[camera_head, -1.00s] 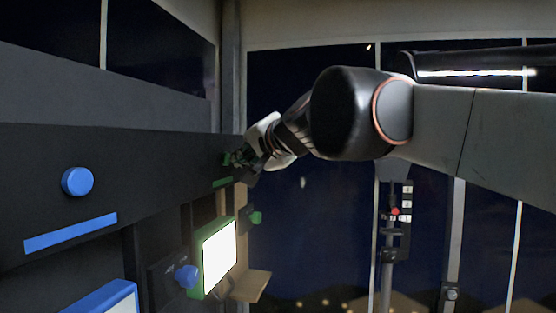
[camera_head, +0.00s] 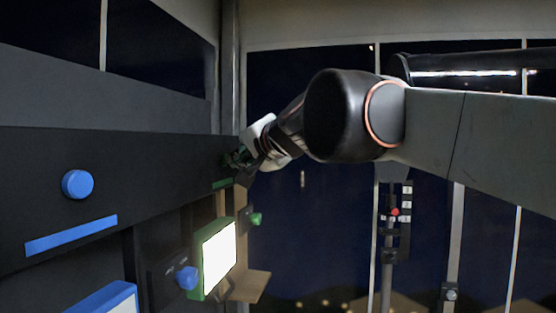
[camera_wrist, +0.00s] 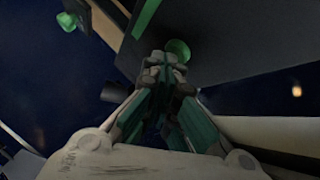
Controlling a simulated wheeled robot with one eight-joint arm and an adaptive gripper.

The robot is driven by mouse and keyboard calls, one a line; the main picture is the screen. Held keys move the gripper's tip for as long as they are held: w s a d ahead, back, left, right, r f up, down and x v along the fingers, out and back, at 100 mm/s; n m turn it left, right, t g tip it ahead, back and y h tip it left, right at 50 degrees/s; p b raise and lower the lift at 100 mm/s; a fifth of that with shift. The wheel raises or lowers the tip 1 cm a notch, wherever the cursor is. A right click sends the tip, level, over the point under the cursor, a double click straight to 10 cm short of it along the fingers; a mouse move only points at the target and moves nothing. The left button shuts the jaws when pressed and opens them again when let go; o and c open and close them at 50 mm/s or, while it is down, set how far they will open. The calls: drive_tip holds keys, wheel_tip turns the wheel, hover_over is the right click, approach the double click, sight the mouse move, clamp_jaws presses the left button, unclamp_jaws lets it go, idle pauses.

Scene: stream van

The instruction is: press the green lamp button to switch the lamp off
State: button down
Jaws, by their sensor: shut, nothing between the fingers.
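My gripper (camera_head: 242,160) is at the far end of the dark wall panel, shut and empty. The green lamp button (camera_wrist: 178,50) shows in the wrist view as a round green disc on the dark panel, just beyond my fingertips (camera_wrist: 165,65). I cannot tell whether they touch it. In the head view my gripper hides most or all of that button. A green strip (camera_head: 222,183) lies below it on the panel. A lit white screen in a green frame (camera_head: 197,265) stands lower on the left wall, glowing.
A blue button (camera_head: 77,184) and blue strip (camera_head: 70,235) are on the nearer panel. A blue knob (camera_head: 187,278) and a green knob (camera_head: 256,219) stick out lower down. A pole with a red button (camera_head: 395,212) stands at right. Dark windows lie behind.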

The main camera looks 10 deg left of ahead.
idle(0.4)
drive_tip(key=shift+s+d, duration=0.1)
drive_tip(key=shift+d, duration=0.3)
drive_tip(key=shift+s+d, duration=0.15)
drive_tip(key=shift+d, duration=1.35)
drive_tip(key=shift+s+d, duration=0.1)
drive_tip(key=shift+d, duration=1.35)
